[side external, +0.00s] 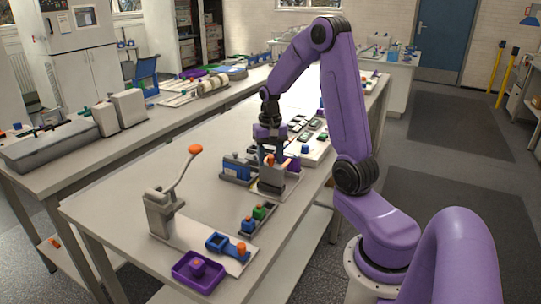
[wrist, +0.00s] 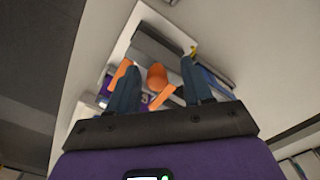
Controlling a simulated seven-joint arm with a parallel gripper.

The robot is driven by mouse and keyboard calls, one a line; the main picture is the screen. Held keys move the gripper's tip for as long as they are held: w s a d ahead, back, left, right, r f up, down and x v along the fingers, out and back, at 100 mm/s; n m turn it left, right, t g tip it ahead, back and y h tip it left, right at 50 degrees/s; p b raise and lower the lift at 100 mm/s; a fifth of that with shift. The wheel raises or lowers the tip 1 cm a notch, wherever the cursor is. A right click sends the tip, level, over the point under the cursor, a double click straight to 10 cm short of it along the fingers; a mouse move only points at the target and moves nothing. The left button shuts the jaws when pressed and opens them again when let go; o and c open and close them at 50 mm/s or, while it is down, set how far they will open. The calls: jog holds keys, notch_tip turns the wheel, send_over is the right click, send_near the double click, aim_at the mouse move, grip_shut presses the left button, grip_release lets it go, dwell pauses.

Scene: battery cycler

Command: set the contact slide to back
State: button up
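My gripper (side external: 271,158) points down over a grey fixture (side external: 274,187) near the middle of the bench. The wrist view shows my gripper (wrist: 158,66) open, with two blue fingers spread apart. A rounded orange knob (wrist: 156,76) shows between the fingers, with visible gaps on both sides. It looks like the handle of the contact slide, but the slide's track and position are hard to make out. An orange bar (wrist: 163,98) lies just behind the knob, partly covered by the gripper body. A dark grey block (wrist: 152,47) lies beyond the fingertips.
A grey stand with an orange-tipped lever (side external: 195,149) rises at the front left. A purple tray (side external: 199,270), a blue holder (side external: 222,244) and small green and blue blocks (side external: 259,213) are in front. A blue-and-grey rack (side external: 237,168) stands close left of my gripper.

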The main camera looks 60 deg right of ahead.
jog(key=shift+r, duration=0.1)
notch_tip(320, 180, up, 17)
dwell(0.5)
jog(key=shift+r, duration=0.1)
jog(key=s+a+f+n, duration=0.25)
jog(key=a+n, duration=0.25)
jog(key=a, duration=0.5)
jog(key=s+a+f+n, duration=0.25)
jog(key=a+n, duration=0.25)
jog(key=a, duration=0.5)
jog(key=s+a+f+n, duration=0.3)
jog(key=s+n, duration=0.2)
jog(key=s, duration=0.3)
jog(key=s+a+f+n, duration=0.4)
jog(key=s+n, duration=0.2)
jog(key=s, duration=0.3)
jog(key=shift+n, duration=0.3)
jog(key=shift+o, duration=0.3)
jog(key=shift+a, duration=0.1)
